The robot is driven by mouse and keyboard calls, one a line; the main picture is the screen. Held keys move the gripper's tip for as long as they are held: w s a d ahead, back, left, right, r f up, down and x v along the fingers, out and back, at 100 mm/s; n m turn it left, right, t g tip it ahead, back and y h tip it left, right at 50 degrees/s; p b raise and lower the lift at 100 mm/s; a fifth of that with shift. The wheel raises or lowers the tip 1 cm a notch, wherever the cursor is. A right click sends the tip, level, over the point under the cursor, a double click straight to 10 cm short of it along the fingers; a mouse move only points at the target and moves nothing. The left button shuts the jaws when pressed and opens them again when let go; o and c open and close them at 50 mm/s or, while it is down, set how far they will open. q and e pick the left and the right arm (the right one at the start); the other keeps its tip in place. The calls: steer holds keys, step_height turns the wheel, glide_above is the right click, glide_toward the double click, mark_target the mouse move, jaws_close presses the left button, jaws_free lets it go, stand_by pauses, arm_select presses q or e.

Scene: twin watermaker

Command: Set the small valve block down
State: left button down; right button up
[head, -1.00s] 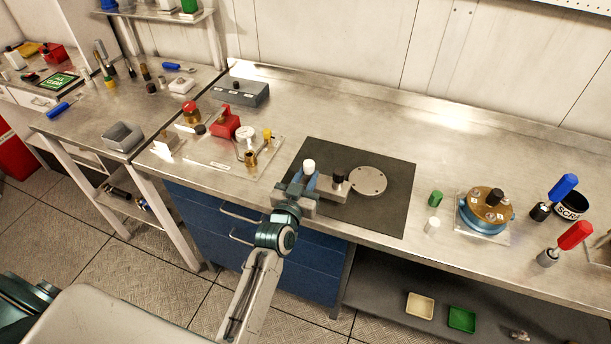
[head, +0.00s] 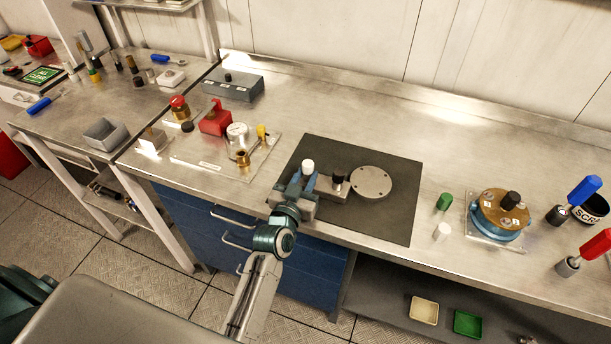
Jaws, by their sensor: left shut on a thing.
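My left gripper (head: 301,193) reaches in from the bottom and is shut on the small valve block (head: 309,182), a blue piece with a white cap on top. The block is at the left part of a dark mat (head: 390,222) on the steel bench. The gripper hides its lower part, so I cannot tell whether it touches the mat. Just right of it, a grey metal piece with a black knob (head: 338,183) stands beside a round metal disc (head: 371,182) on the mat. My right gripper is not in view.
Left of the mat stands a plate with gauge and fittings (head: 208,167). Right of it are a green cylinder (head: 444,202), a white cylinder (head: 442,231) and a blue-and-brass round unit (head: 500,213). The mat's front right is bare. Bench behind the mat is clear.

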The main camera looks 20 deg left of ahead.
arm_select(q)
steer(key=shift+s+r, duration=0.15)
steer(key=c, duration=1.2)
jaws_free()
